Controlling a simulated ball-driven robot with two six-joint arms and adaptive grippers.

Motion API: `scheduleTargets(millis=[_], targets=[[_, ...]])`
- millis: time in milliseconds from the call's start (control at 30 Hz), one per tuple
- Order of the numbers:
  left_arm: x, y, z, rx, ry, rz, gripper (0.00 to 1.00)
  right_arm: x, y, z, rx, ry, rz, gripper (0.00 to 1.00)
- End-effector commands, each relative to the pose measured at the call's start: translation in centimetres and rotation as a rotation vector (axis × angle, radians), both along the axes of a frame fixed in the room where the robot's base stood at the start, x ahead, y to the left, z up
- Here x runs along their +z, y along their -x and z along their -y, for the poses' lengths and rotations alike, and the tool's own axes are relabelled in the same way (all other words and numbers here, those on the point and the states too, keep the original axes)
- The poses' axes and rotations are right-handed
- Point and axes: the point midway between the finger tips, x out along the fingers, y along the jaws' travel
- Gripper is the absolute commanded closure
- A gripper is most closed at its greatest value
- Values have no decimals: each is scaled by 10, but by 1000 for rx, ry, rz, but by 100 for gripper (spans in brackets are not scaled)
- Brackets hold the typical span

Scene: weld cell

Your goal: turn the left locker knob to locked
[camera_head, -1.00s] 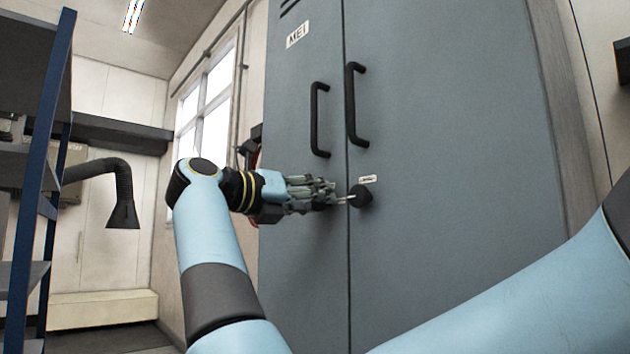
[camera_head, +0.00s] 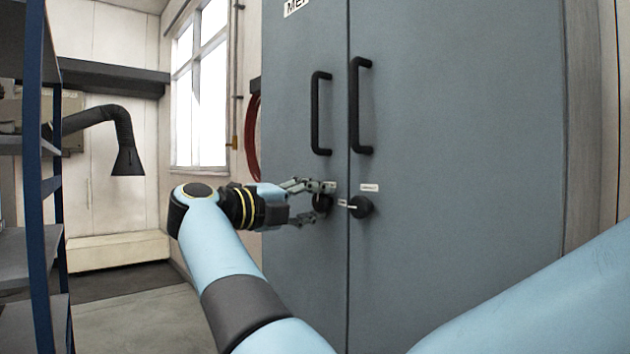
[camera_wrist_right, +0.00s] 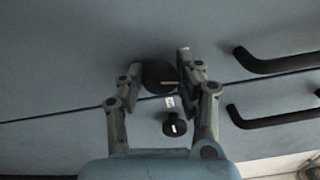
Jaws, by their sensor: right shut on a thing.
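The left locker knob (camera_head: 322,204) is black and round, on the left door beside the seam. My right gripper (camera_head: 318,202) reaches it from the left, with one finger above and one below it. In the right wrist view the same knob (camera_wrist_right: 160,76) sits between the fingertips of my right gripper (camera_wrist_right: 158,72), which is shut on it. The fingers hide part of the knob, so I cannot tell where its mark points. The right knob (camera_head: 360,206) is free, with a white mark, and also shows in the wrist view (camera_wrist_right: 175,124). My left gripper is out of view.
The grey-blue locker (camera_head: 455,150) has two upright black handles, left (camera_head: 320,112) and right (camera_head: 361,105), above the knobs. A blue-framed shelf (camera_head: 38,190) stands at the far left, with a black extraction arm (camera_head: 126,150) behind. Floor (camera_head: 130,312) is clear between shelf and locker.

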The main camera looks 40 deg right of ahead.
Motion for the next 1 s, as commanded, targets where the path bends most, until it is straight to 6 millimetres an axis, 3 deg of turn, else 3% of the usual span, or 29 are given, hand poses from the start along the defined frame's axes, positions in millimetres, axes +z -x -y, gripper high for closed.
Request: scheduleTargets(millis=[33,300,967,1000], targets=[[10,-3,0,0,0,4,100,5,0,0,2,4,-32,98],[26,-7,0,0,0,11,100,2,0,0,2,14,-158,98],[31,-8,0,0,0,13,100,-1,-1,0,2,18,-210,98],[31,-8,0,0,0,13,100,-1,-1,0,2,18,-210,60]])
